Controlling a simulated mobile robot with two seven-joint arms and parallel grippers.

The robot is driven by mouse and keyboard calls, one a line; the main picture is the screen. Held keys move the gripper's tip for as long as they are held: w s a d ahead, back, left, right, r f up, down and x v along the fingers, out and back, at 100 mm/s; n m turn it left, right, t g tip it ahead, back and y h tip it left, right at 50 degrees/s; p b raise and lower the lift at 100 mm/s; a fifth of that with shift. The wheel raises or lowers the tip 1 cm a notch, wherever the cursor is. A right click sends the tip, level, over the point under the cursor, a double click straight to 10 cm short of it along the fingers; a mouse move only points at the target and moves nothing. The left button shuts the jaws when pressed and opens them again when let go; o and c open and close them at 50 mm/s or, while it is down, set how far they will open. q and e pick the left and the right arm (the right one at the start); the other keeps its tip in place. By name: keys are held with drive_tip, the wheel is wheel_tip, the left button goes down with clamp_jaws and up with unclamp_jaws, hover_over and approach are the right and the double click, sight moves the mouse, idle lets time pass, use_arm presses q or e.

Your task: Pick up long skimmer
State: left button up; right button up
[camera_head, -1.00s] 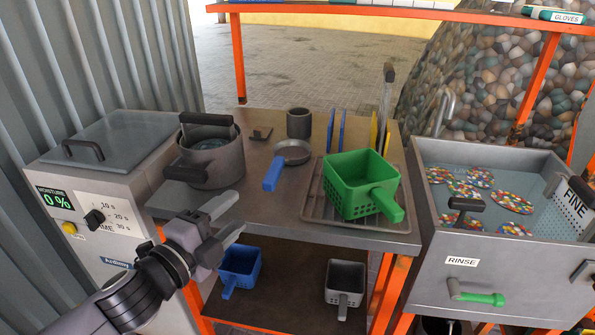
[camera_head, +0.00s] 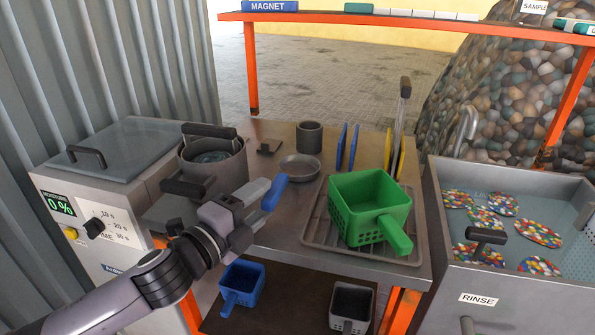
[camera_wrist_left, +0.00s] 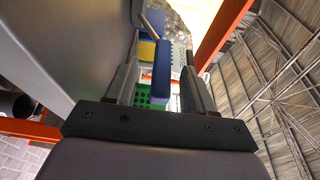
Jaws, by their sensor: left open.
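A shallow round grey tool (camera_head: 300,167) with a thick blue handle (camera_head: 274,192) lies on the metal bench, its handle toward me; I take it as the skimmer, though its bowl is too small to tell for sure. My left gripper (camera_head: 262,196) is open with its fingers at the blue handle. In the left wrist view the blue handle (camera_wrist_left: 162,62) shows between the two open fingers (camera_wrist_left: 160,85). Contact cannot be told. A tall long-handled tool (camera_head: 404,100) also stands upright at the bench's right back. My right gripper is not in view.
A grey pot (camera_head: 213,163) stands close left of the gripper. A green perforated basket (camera_head: 368,207) sits on a drain tray (camera_head: 312,232) to the right. A grey cup (camera_head: 309,138) is behind. A rinse tank (camera_head: 480,300) stands at right.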

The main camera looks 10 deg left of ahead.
sight(274, 189)
use_arm(q)
drive_tip(key=shift+x, duration=2.25)
drive_tip(key=shift+r, duration=0.15)
drive_tip(key=shift+c, duration=0.3)
clamp_jaws()
drive_tip(key=shift+s+r, duration=0.1)
